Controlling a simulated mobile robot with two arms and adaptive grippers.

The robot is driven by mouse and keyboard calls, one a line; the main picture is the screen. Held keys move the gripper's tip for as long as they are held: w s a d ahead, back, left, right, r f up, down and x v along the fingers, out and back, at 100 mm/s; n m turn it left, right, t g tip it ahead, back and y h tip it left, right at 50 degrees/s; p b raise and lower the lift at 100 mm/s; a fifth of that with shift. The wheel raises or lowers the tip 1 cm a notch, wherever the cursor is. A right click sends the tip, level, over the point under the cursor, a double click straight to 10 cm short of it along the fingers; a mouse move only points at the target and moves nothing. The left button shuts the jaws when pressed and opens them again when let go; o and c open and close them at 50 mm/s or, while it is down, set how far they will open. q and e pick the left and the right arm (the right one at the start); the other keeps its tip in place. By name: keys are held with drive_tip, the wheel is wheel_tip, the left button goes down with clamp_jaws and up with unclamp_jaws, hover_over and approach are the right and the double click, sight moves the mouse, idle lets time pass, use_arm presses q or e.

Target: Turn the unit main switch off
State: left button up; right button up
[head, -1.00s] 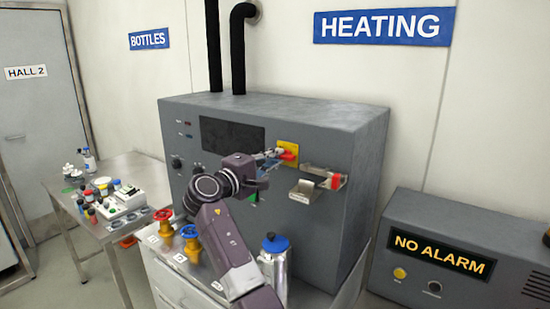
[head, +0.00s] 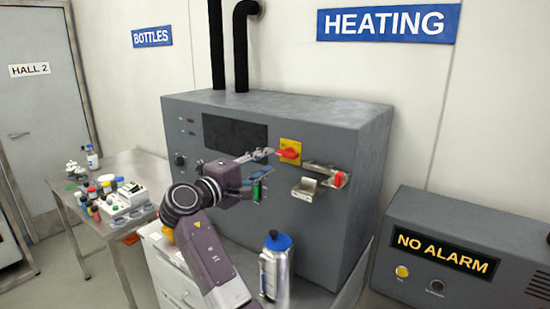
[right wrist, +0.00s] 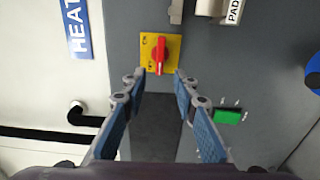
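The unit main switch (head: 290,151) is a red handle on a yellow plate on the front of the grey cabinet. Its handle lies roughly sideways in the head view. In the right wrist view the switch (right wrist: 160,53) is straight ahead, its handle running up and down the picture. My right gripper (head: 266,162) is just left of the switch in the head view. In the right wrist view my gripper (right wrist: 160,76) is open and empty, its two fingers spread on either side of the handle's line, seemingly short of the plate. My left gripper is not in view.
A metal bracket with a red part (head: 321,180) sits right of the switch. A green button (right wrist: 228,117) is beside one finger. A side table (head: 128,165) holds bottles. A NO ALARM box (head: 440,250) is at right.

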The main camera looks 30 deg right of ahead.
drive_tip(key=v, duration=0.5)
drive_tip(key=shift+s+a, duration=0.2)
drive_tip(key=shift+a, duration=0.15)
